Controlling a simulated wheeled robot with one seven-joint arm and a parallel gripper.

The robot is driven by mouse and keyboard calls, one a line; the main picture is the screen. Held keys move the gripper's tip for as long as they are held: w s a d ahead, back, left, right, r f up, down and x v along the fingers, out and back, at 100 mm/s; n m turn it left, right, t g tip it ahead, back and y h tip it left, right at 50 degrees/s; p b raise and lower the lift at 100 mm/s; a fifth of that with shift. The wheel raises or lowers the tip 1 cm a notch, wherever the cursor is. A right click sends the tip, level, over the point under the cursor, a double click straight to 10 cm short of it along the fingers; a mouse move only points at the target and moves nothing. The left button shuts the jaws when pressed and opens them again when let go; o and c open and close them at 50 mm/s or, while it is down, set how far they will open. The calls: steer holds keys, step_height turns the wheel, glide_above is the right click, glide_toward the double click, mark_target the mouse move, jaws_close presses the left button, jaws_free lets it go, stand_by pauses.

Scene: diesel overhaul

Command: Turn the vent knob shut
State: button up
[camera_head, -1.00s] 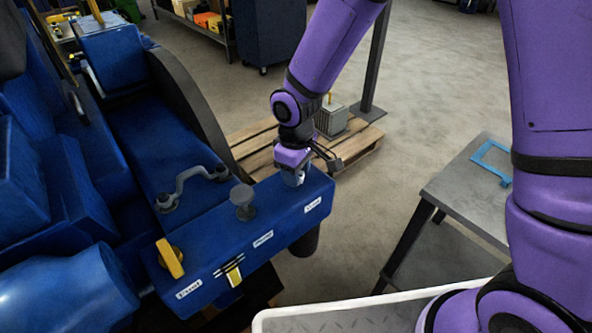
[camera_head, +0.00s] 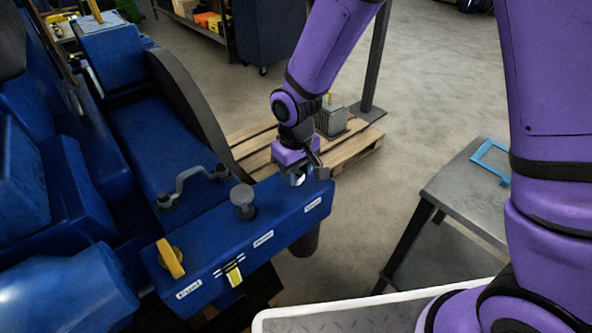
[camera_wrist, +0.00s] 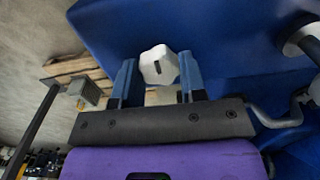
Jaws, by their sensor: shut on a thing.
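The vent knob (camera_wrist: 159,66) is a pale, lobed knob with a dark slot in its face, on the blue housing (camera_wrist: 230,30). In the wrist view it sits between the two fingers of my gripper (camera_wrist: 159,78), which is shut on it. In the head view my gripper (camera_head: 298,177) points down onto the right end of the blue housing (camera_head: 225,238). It covers most of the vent knob there, with only a pale bit showing below the jaws. A small white label (camera_head: 312,205) is on the housing's front face below it.
A yellow handle (camera_head: 170,258) and a round grey knob (camera_head: 243,198) stand further left on the housing. A bent grey pipe (camera_head: 190,180) lies behind them. A metal table (camera_head: 455,195) with a blue frame (camera_head: 490,163) stands right, and a wooden pallet (camera_head: 355,150) behind.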

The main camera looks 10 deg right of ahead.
steer(key=o, duration=0.9)
steer(key=shift+r, duration=0.1)
step_height(320, 180, up, 11)
steer(key=shift+f, duration=0.2)
